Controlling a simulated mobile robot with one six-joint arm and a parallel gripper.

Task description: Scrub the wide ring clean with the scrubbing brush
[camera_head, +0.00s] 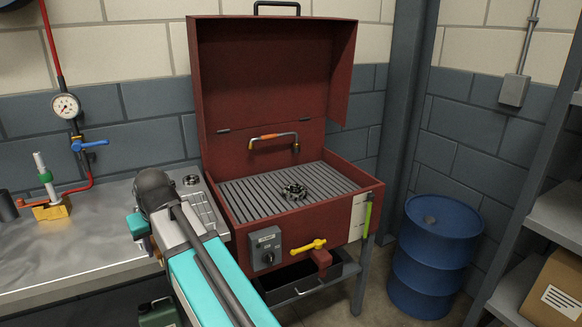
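A dark, round metal part (294,190) lies on the slatted grate inside the open red parts washer. It may be the wide ring, but it is too small to be sure. A thin green stick-like thing (367,217) hangs upright at the washer's right front corner, beside a pale label plate. It could be the scrubbing brush; its bristles cannot be made out. My teal and grey arm rises from the bottom edge, left of the washer. Its gripper cannot be made out in this view.
The red washer (222,226) has its lid raised, a spout with an orange sleeve (270,136), a control box (265,250) and a yellow valve handle (308,246). A metal bench (80,250) stands left. A blue drum (430,265) and shelves with a cardboard box (555,292) stand right.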

